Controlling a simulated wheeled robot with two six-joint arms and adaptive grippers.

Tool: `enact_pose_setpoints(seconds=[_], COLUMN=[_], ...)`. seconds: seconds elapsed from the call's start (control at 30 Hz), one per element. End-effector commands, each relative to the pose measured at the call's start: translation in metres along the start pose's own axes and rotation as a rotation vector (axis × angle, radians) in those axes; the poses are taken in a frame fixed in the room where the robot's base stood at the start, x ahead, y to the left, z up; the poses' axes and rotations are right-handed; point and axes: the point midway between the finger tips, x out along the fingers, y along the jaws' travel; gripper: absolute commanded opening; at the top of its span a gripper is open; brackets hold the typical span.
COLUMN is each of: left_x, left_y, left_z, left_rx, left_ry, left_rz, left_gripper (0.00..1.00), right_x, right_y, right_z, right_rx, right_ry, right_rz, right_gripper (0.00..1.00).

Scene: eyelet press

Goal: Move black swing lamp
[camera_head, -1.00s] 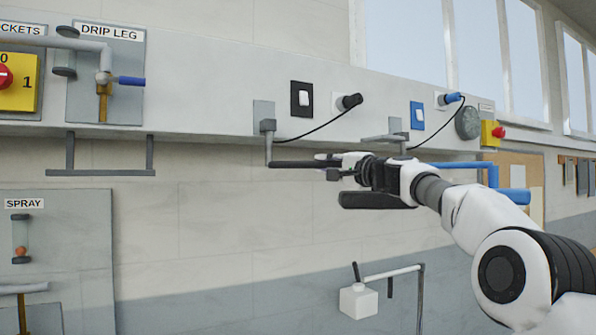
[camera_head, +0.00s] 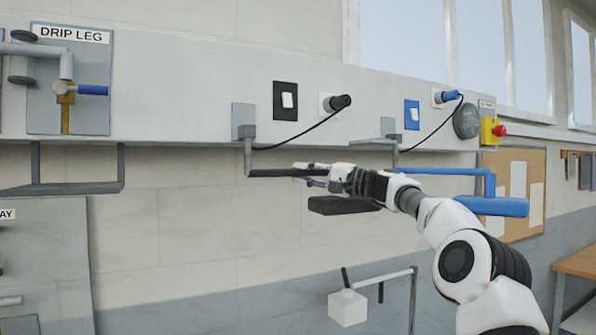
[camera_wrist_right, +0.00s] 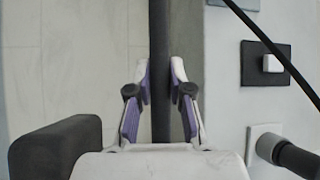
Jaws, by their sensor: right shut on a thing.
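The black swing lamp hangs from a grey wall bracket (camera_head: 244,132). Its black arm (camera_head: 272,173) runs right from the bracket, and its dark head (camera_head: 340,206) shows below my right gripper (camera_head: 308,174). My right gripper is shut on the lamp's arm. In the right wrist view, the black arm (camera_wrist_right: 160,55) passes between the purple-lined fingers (camera_wrist_right: 159,95), and the dark head (camera_wrist_right: 58,148) is at lower left. The far part of the lamp's arm is hidden behind my gripper. My left gripper is not in view.
A blue swing lamp (camera_head: 490,207) is mounted to the right, partly behind my right arm. A black switch plate (camera_head: 286,101) and a plug with a hanging cord (camera_head: 338,102) are above. A white box on a bracket (camera_head: 347,307) is below.

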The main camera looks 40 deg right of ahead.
Motion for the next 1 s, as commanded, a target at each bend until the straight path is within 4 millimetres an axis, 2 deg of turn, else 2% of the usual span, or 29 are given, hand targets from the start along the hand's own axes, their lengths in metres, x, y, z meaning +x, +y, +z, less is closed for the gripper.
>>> enact_pose_setpoints(seconds=[0.2,0.23,0.3,0.67,0.77,1.0], left_x=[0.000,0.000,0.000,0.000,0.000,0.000], left_y=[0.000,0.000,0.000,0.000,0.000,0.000], left_z=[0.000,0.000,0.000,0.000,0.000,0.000], left_rx=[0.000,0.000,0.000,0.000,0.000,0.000], left_ry=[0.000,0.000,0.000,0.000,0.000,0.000], left_rz=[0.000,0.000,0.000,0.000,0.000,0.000], left_gripper=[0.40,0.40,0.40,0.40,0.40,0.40], right_x=[0.001,0.001,0.001,-0.004,-0.019,-0.080], right_y=[-0.001,-0.001,-0.001,-0.001,-0.002,-0.003], right_z=[0.001,0.001,0.001,0.000,0.000,0.001], right_rx=[-0.001,-0.001,-0.001,0.000,0.003,0.002], right_ry=[-0.001,-0.001,-0.001,0.001,0.002,0.000], right_rz=[-0.001,0.000,0.000,-0.001,-0.003,-0.006], right_gripper=[0.00,0.23,0.45,0.45,0.45,0.45])
